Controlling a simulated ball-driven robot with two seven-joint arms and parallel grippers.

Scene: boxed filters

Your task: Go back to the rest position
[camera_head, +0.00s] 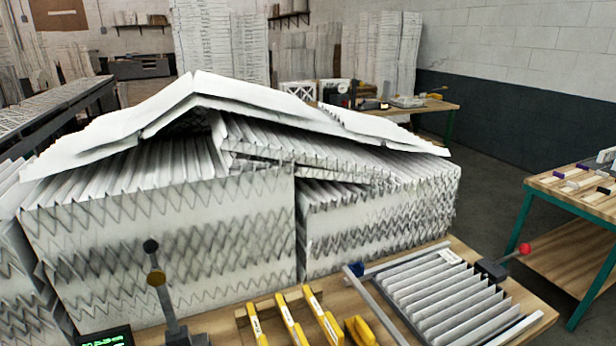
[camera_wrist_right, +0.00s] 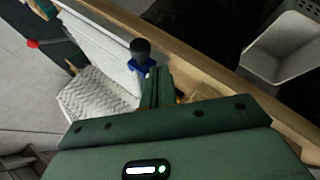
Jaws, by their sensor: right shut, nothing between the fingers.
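My right gripper (camera_wrist_right: 157,86) shows in the right wrist view as dark green fingers close together, with nothing visible between them. It is over or beside the wooden table edge (camera_wrist_right: 195,62), close to a black knob with a blue base (camera_wrist_right: 140,50). I cannot tell whether the fingers touch the knob. No gripper shows in the head view, and my left gripper is not seen. The wooden workbench (camera_head: 540,290) in the head view holds a pleated filter (camera_head: 445,295) in a frame at the right.
Large stacks of pleated filters (camera_head: 150,230) fill the middle, with loose sheets on top. Yellow-handled tools (camera_head: 290,320) lie at the bench front. A pale bin (camera_wrist_right: 285,50) is at the wrist view's right.

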